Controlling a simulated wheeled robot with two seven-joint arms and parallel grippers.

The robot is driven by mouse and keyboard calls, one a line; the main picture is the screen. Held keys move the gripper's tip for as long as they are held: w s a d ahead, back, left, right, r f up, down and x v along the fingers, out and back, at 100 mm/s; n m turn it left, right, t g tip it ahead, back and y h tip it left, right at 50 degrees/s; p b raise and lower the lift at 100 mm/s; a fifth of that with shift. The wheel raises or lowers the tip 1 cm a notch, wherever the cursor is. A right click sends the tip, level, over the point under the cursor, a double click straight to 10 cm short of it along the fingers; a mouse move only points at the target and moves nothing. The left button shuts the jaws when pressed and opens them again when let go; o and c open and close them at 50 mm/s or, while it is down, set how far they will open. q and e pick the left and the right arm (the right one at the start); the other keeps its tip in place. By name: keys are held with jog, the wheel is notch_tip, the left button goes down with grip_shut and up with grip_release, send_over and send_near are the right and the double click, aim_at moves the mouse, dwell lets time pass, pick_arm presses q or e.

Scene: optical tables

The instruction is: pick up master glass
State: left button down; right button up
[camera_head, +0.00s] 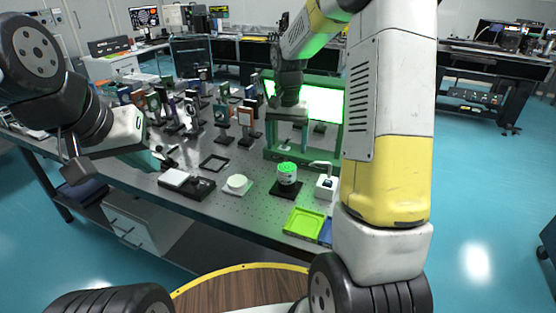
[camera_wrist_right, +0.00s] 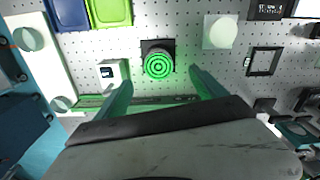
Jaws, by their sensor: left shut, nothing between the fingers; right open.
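A round glass piece with green concentric rings, which looks like the master glass (camera_head: 287,168), sits on top of a short pale cylinder on a black square base (camera_head: 286,189). It also shows from above in the right wrist view (camera_wrist_right: 158,65). My right gripper (camera_wrist_right: 161,78) is open and empty, its two fingers apart on either side of the ringed glass in that view and not touching it. In the head view the right gripper hangs by the green-framed lamp, behind the glass. My left gripper (camera_head: 164,157) is shut and empty over the table's left part.
A white block (camera_head: 325,186) with a small arm stands right of the glass. A green tray (camera_head: 304,222) and a blue tray (camera_head: 326,233) lie in front. A white round disc (camera_head: 237,184) and a black frame (camera_head: 214,162) lie left. Mounted optics crowd the back left.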

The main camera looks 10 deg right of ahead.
aim_at(287, 167)
jog(key=f, duration=0.8)
jog(key=shift+d+f, duration=0.2)
jog(key=shift+r, duration=0.1)
grip_shut()
